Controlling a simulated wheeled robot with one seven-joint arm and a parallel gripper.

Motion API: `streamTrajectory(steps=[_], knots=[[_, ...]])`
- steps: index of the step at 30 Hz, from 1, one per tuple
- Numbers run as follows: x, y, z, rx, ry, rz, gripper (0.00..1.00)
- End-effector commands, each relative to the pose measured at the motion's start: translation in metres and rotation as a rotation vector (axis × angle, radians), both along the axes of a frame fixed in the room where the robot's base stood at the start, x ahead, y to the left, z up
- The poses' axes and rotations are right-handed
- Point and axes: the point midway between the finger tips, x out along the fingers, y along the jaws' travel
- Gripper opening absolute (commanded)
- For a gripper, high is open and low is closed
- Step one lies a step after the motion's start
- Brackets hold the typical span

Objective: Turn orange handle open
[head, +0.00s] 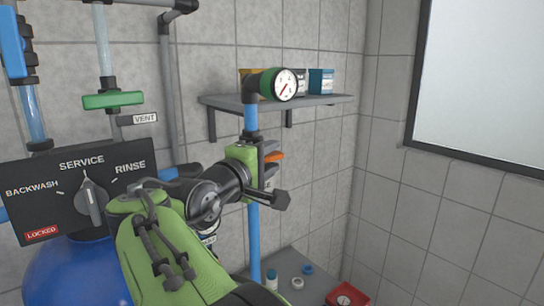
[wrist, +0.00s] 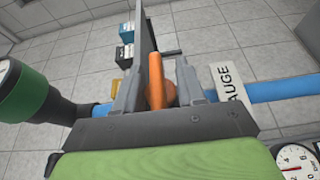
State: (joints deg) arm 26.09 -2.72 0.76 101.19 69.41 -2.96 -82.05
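The orange handle (wrist: 156,80) stands between the two fingers of my gripper (wrist: 160,85) in the wrist view. The fingers are apart, one on each side of it, and a narrow gap seems to show on both sides. Its rounded orange base sits just behind, at the blue pipe. In the head view the handle (head: 273,156) shows only as a small orange piece beside my gripper (head: 262,165), which hides most of the valve. A label ending in "AUGE" (wrist: 232,90) hangs right of the fingers in the wrist view.
A pressure gauge (head: 285,85) sits above on the blue pipe (head: 253,220). A wall shelf (head: 330,100) with containers is behind it. The control panel (head: 85,185) and green vent handle (head: 113,100) are left. A low surface (head: 313,285) holds bottles and a red box (head: 347,295).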

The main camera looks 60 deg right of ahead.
Motion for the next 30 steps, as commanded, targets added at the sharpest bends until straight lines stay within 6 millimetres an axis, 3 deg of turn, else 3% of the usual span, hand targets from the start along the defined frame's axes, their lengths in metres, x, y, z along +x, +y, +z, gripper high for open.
streamTrajectory(steps=[4, 11, 23, 30], knots=[[0.0001, 0.0, 0.0007, 0.0, 0.0, 0.0, 0.36], [0.0002, -0.0001, 0.0007, 0.0, 0.0, 0.0, 0.01], [0.0003, -0.0002, -0.0015, -0.038, 0.021, 0.0, 0.0], [0.0004, -0.0001, -0.0043, -0.169, 0.087, 0.001, 0.0]])
